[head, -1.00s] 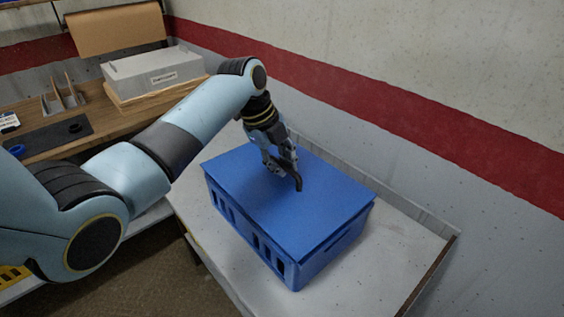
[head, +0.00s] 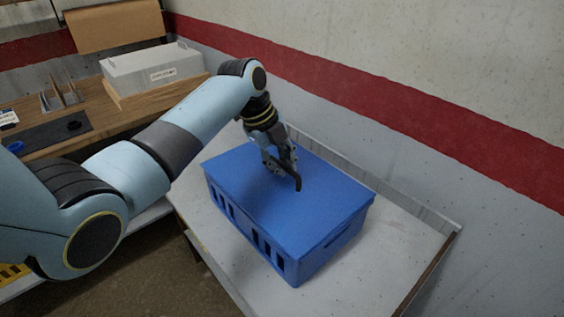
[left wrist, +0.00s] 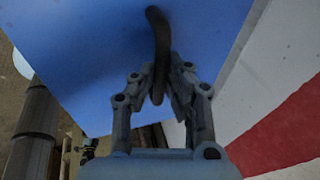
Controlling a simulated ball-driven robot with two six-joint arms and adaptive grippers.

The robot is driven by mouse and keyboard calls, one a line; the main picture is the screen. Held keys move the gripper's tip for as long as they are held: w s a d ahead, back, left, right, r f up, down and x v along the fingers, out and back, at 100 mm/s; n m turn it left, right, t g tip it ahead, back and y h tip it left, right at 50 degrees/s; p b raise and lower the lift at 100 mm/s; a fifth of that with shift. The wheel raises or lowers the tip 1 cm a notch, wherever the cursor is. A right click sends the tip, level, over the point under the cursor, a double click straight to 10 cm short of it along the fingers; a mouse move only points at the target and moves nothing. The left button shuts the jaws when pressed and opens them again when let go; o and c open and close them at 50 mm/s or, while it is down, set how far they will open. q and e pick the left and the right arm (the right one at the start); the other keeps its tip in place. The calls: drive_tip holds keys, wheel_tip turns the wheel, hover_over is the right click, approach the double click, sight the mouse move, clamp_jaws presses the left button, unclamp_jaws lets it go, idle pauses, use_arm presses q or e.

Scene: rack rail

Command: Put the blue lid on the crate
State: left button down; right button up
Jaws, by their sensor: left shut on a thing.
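The blue lid (head: 300,215) lies flat on top of the blue crate (head: 262,236), covering its opening, and its edges look about in line with the crate's rim. The crate has slotted sides. My left gripper (head: 284,172) is above the lid's far half, shut on the lid's dark curved handle (head: 297,182). In the left wrist view the handle (left wrist: 158,35) sits between the fingertips (left wrist: 160,88), with the lid (left wrist: 85,50) behind it. Whether the lid rests fully on the far rim is hidden. My right gripper is not in view.
The crate stands on a pale grey table (head: 385,265) with a low raised edge along the wall. Free room lies to the right of the crate. A wooden bench (head: 95,105) at the left holds a grey-white box (head: 150,70) and a dark mat (head: 50,135).

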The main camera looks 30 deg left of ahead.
use_arm(q)
drive_tip(key=c, duration=1.3)
unclamp_jaws()
drive_tip(key=shift+c, duration=0.2)
